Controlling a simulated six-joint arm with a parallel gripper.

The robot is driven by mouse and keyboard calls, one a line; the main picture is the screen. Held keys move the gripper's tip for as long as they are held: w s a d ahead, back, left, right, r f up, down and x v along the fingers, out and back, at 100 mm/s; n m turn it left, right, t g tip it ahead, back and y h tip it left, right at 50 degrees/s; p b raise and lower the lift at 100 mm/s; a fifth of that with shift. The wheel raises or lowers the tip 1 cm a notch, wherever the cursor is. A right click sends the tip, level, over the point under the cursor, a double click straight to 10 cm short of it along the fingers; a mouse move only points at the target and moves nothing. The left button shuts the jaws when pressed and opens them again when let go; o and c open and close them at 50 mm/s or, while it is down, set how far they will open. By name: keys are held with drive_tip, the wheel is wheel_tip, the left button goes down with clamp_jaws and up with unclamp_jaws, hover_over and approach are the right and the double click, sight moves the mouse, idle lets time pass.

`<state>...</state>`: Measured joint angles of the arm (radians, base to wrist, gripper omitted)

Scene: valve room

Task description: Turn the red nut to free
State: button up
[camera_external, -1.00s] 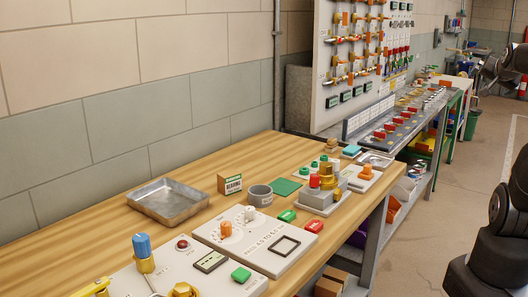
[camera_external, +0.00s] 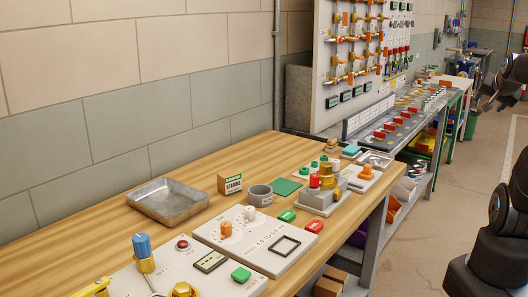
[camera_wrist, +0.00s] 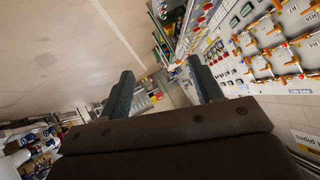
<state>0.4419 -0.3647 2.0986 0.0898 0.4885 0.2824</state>
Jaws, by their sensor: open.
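A red nut-like piece (camera_external: 315,181) sits on the grey block (camera_external: 318,201) beside a brass fitting (camera_external: 328,178), near the right edge of the wooden bench in the external view. My gripper (camera_external: 493,104) is at the far right of the external view, over the floor and well apart from the block. In the wrist view my gripper (camera_wrist: 164,88) has its two dark fingers apart with nothing between them. I cannot make out the red piece in the wrist view.
A metal tray (camera_external: 168,201), a grey cup (camera_external: 260,195) and white panels with knobs stand on the wooden bench (camera_external: 120,235). An orange knob (camera_external: 367,171) is right of the block. A board of valves (camera_external: 355,50) rises behind. The aisle floor at right is clear.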

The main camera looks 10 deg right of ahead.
drive_tip(key=w+f, duration=0.1)
drive_tip(key=w+f+m+g+y, duration=0.1)
drive_tip(key=f, duration=0.1)
drive_tip(key=w+f+m+g, duration=0.1)
drive_tip(key=w+f, duration=0.1)
drive_tip(key=shift+a+f+y, duration=0.15)
drive_tip(key=shift+f+y, duration=0.05)
drive_tip(key=shift+y, duration=0.2)
drive_tip(key=shift+c, duration=0.6)
drive_tip(key=w+a+r+n+g+y, duration=0.1)
drive_tip(key=w+a+n+y, duration=0.15)
drive_tip(key=a, duration=0.45)
drive_tip(key=w+a+r+n+g+y, duration=0.1)
drive_tip(key=w+a, duration=0.3)
drive_tip(key=a, duration=0.3)
drive_tip(key=r+n+g+h, duration=0.1)
drive_tip(key=n+g, duration=0.5)
drive_tip(key=n, duration=0.2)
hover_over(315, 175)
drive_tip(key=shift+m, duration=0.25)
wheel_tip(315, 175, down, 16)
drive_tip(key=shift+s+f, duration=0.1)
drive_tip(key=c, duration=1)
